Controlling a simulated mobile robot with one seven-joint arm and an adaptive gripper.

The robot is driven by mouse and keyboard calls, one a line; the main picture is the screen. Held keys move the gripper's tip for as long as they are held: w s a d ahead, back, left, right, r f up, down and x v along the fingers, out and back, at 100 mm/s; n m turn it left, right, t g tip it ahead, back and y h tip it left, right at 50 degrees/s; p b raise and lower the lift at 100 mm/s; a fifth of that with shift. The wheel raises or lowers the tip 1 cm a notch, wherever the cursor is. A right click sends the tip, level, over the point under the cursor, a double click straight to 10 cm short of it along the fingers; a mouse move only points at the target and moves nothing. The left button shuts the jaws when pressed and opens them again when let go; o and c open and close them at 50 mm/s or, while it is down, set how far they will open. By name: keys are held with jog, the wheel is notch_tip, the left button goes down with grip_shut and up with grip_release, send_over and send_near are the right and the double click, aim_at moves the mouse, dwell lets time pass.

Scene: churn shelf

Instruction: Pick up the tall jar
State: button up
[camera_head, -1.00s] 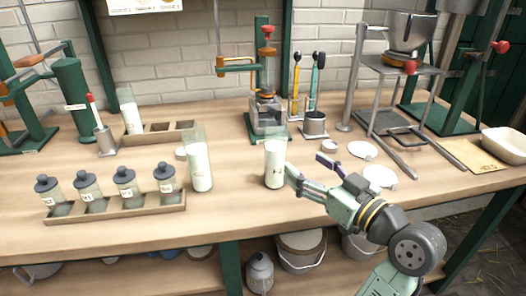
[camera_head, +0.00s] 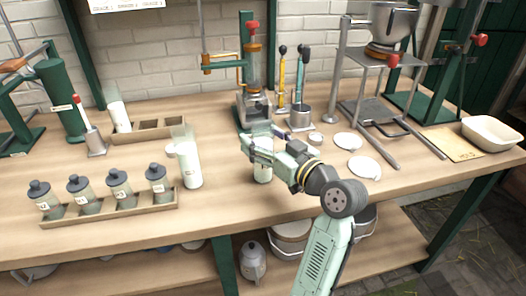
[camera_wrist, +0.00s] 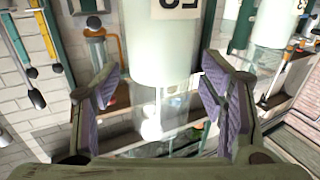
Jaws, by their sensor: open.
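A clear jar with white contents (camera_head: 263,174) stands upright on the bench, its upper part hidden behind my gripper in the head view. In the wrist view this labelled jar (camera_wrist: 163,50) appears upside down between my fingers. My gripper (camera_head: 262,147) is open, with one finger on each side of the jar's clear upper part; I cannot tell if either finger touches it. A similar jar, taller-looking in the head view (camera_head: 191,165), stands to the left; it appears at the right in the wrist view (camera_wrist: 276,28).
A wooden rack (camera_head: 110,213) of several lidded jars is at the left. A green press (camera_head: 254,100) stands behind my gripper. The front bench strip is clear.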

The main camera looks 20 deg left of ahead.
jog(key=shift+c, duration=0.4)
grip_shut()
dwell(0.5)
